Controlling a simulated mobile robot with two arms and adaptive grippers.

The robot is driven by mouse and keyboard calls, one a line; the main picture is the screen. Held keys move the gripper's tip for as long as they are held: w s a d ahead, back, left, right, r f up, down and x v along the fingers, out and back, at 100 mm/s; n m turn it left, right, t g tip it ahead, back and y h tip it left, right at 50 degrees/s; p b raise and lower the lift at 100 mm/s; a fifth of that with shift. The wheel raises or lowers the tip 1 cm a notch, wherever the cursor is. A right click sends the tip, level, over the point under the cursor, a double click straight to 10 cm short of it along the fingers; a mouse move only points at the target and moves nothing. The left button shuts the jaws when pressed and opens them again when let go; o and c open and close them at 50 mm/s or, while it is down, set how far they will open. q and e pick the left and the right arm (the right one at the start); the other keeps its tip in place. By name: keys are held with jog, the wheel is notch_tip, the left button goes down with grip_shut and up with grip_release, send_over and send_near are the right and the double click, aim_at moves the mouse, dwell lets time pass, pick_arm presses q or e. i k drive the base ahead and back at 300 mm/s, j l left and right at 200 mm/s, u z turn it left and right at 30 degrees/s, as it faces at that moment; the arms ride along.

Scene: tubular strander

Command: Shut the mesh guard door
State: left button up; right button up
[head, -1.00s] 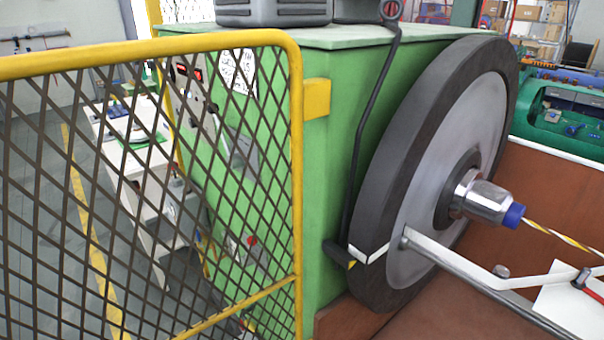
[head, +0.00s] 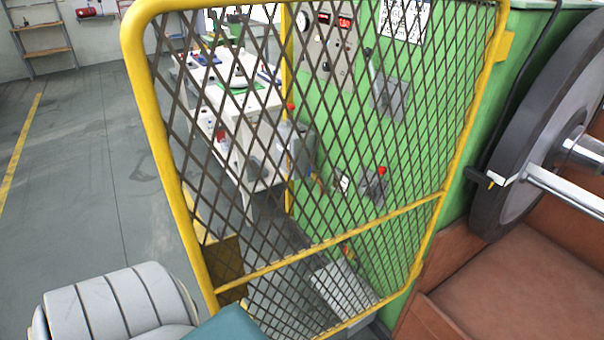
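The mesh guard door (head: 325,248) has a yellow tube frame filled with dark diamond mesh. It stands in the middle of the head view, its right side beside the yellow block on the green machine cabinet (head: 450,90). Its left upright (head: 165,160) is on the near left, standing out over the floor. I see the control panel and a white bench through the mesh. A grey ribbed part and a teal part of mine show at the bottom left, close to the door's lower left corner. Neither gripper's fingers show.
A large dark-rimmed wheel (head: 500,150) with a metal shaft stands at the right, above a brown bed (head: 500,285). The white bench (head: 240,125) stands behind the mesh. The grey floor (head: 80,190) at the left is open.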

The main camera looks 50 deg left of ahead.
aim_at(218, 266)
jog(key=k+j+z, duration=0.4)
jog(key=k+j, duration=0.35)
jog(key=j+z, duration=0.35)
jog(key=j, duration=1.5)
jog(key=k+j+z, duration=0.1)
jog(key=j, duration=0.2)
